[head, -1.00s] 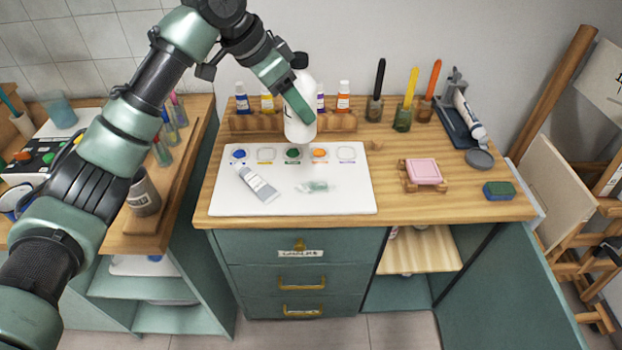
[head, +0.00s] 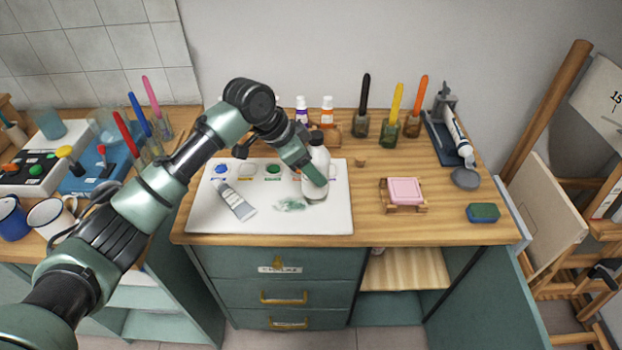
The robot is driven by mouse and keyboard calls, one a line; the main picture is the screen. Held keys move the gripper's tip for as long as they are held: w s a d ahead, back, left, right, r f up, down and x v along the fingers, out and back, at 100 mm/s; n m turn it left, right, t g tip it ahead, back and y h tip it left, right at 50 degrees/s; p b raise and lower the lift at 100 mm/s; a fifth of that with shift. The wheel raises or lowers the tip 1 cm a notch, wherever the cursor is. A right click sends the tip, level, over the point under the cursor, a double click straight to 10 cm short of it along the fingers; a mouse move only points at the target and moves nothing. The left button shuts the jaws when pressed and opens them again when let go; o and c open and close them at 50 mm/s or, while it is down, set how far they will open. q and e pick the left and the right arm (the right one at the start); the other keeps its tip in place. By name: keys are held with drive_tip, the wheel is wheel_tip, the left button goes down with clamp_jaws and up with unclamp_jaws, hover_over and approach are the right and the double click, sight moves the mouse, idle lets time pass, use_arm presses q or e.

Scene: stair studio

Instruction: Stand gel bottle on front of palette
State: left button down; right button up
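The white gel bottle (head: 316,190) is upright over the right half of the white palette (head: 325,222). I cannot tell whether its base touches the palette. My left gripper (head: 314,172) is shut on the bottle from the left and hides part of its body. The palette lies flat on the wooden counter, with a row of paint wells along its back. The bottle and gripper hide the wells at the right end. My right gripper is not in view.
On the palette, a grey paint tube (head: 238,204) and a pale green smear (head: 290,204) lie left of the bottle. A pink soap (head: 405,190) on a wooden dish is to the right. Paint bottles (head: 327,112) stand behind. The palette's front strip is clear.

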use_arm(q)
drive_tip(key=shift+a+f, duration=0.15)
drive_tip(key=shift+f, duration=0.3)
drive_tip(key=shift+f+p, duration=0.4)
drive_tip(key=shift+f, duration=1.65)
drive_tip(key=shift+f, duration=0.1)
drive_tip(key=shift+c, duration=2.3)
unclamp_jaws()
drive_tip(key=b+v, duration=0.1)
drive_tip(key=v, duration=1.1)
drive_tip(key=shift+b, duration=0.4)
